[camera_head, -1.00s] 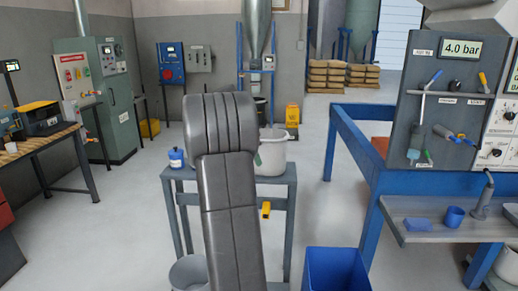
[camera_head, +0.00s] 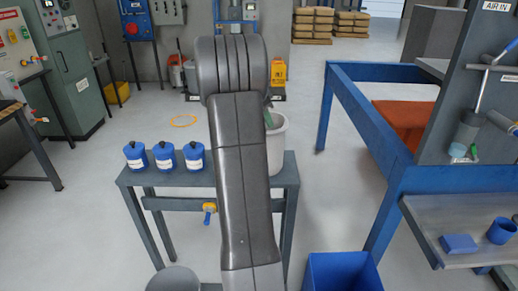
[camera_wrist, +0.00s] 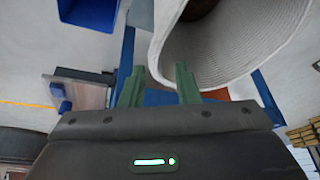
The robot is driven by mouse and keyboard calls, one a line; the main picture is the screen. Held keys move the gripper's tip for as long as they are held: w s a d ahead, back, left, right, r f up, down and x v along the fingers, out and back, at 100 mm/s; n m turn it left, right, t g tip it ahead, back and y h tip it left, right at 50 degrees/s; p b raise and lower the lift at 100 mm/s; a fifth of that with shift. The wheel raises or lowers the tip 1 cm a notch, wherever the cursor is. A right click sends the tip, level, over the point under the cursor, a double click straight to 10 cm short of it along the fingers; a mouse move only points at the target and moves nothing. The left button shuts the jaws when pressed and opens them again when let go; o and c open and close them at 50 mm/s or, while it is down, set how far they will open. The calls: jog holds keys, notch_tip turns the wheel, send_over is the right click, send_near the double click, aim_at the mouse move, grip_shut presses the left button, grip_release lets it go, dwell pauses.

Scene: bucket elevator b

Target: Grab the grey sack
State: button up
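I cannot make out a grey sack in either view. Several brown sacks (camera_head: 313,22) are stacked at the back in the head view, with more in a second stack (camera_head: 351,27) beside them. My gripper (camera_wrist: 158,78) shows in the wrist view with its two green fingers apart, open. A white bucket (camera_wrist: 240,60) is close by its fingertips, with something dark inside; I cannot tell whether they touch. In the head view the bucket (camera_head: 276,150) stands partly hidden behind my arm, and a bit of green finger shows at its rim.
Three blue containers (camera_head: 165,154) stand on a grey table (camera_head: 135,178). A blue bin (camera_head: 338,272) and a grey bucket (camera_head: 173,279) are on the floor in front. A blue frame (camera_head: 390,165) blocks the right. Open floor (camera_head: 308,95) lies toward the sacks.

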aim_at(275, 135)
jog(key=shift+x, duration=1.65)
jog(key=p+x, duration=0.1)
jog(key=x, duration=0.4)
jog(key=shift+p, duration=0.4)
jog(key=shift+r, duration=0.1)
grip_shut()
